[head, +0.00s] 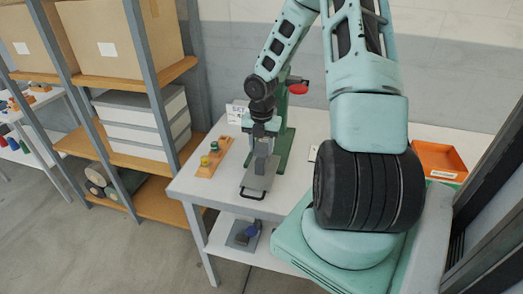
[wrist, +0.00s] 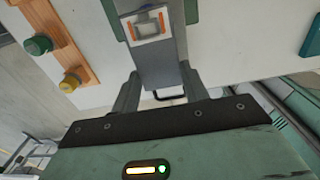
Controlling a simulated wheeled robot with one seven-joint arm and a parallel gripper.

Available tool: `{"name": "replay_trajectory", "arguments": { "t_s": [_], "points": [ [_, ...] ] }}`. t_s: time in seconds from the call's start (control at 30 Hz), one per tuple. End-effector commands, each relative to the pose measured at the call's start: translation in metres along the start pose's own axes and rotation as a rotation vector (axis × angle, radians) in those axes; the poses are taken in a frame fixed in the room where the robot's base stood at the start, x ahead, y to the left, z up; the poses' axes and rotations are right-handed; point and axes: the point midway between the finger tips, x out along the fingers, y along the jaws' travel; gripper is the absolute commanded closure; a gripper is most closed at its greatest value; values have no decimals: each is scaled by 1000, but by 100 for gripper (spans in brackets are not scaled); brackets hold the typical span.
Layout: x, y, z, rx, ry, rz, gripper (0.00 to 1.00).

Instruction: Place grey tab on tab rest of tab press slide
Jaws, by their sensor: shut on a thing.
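My gripper (head: 262,150) is over the slide of the tab press. In the wrist view its two fingers (wrist: 158,92) are closed on a grey piece, which I take for the grey tab (wrist: 158,74). The press slide (head: 261,182) is a flat grey plate with a black handle (head: 252,194) at its front. Part of the handle also shows in the wrist view (wrist: 172,96). The green press (head: 284,148) with a red knob (head: 299,88) stands behind the gripper.
A wooden strip (head: 206,170) with a green and a yellow knob lies left of the slide. An orange tray (head: 440,158) is at the right of the white table (head: 190,187). A grey mat with a blue item (head: 250,231) is on the lower shelf. Shelving stands left.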

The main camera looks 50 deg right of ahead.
Motion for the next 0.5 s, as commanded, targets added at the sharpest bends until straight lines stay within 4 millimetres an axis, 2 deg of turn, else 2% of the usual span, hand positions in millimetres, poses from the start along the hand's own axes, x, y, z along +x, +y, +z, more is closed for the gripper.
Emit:
{"name": "replay_trajectory", "arguments": {
  "t_s": [0.1, 0.43, 0.47, 0.5],
  "points": [
    [15, 0, -1, -2, 1, -1, 81],
    [18, 0, 0, 1, 0, 0, 81],
    [18, 0, 0, 1, 0, 0, 53],
    [17, 0, 0, 2, 0, 0, 42]
  ]
}}
